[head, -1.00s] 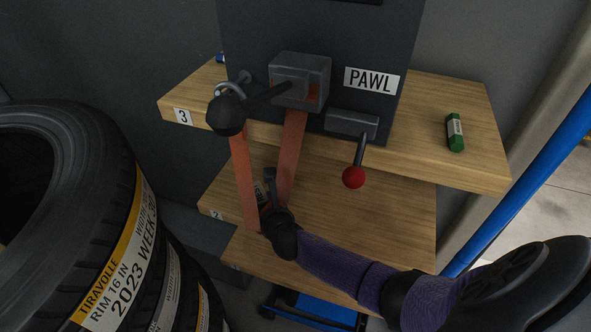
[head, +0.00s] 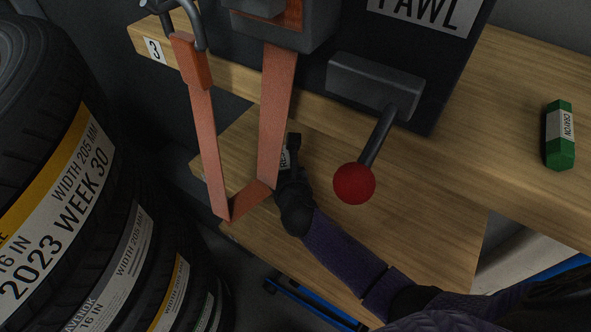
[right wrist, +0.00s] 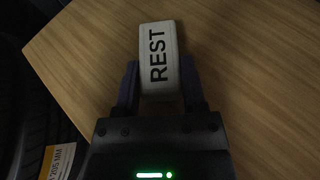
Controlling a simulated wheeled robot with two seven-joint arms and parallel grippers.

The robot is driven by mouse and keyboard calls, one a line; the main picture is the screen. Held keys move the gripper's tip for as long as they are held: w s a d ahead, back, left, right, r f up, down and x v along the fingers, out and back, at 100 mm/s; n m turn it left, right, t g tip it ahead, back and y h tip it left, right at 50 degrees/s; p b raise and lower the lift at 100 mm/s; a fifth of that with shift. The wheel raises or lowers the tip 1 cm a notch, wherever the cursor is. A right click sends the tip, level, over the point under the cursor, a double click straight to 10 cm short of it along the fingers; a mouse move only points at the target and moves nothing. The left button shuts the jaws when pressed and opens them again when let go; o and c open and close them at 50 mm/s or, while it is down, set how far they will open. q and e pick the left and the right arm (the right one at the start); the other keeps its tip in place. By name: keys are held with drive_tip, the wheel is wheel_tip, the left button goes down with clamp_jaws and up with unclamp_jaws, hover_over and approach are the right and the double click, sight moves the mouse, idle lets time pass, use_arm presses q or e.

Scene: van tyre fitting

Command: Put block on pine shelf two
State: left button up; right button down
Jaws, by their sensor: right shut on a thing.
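My right gripper (head: 289,170) is shut on a pale block with the black word REST, which shows between its fingers in the right wrist view (right wrist: 159,60). In the head view the block (head: 284,158) is partly hidden by the gripper. It is over the wooden board of pine shelf two (head: 425,215), below the board marked 3 and just right of the orange strap. I cannot tell whether the block touches the board. The shelf's number plate is not readable now. My left gripper is not in view.
An orange strap (head: 207,140) hangs in a loop close to my right gripper. A red-knobbed lever (head: 354,184) juts out above the board. Shelf three (head: 490,130) overhangs it and carries a green crayon (head: 559,135). Stacked tyres (head: 60,170) stand left.

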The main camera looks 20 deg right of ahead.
drive_tip(key=shift+w+d, duration=0.1)
drive_tip(key=shift+d, duration=0.2)
drive_tip(key=shift+a+r, duration=0.15)
drive_tip(key=shift+a, duration=0.25)
drive_tip(key=shift+f, duration=0.2)
drive_tip(key=shift+c, duration=0.8)
unclamp_jaws()
drive_tip(key=shift+d, duration=0.1)
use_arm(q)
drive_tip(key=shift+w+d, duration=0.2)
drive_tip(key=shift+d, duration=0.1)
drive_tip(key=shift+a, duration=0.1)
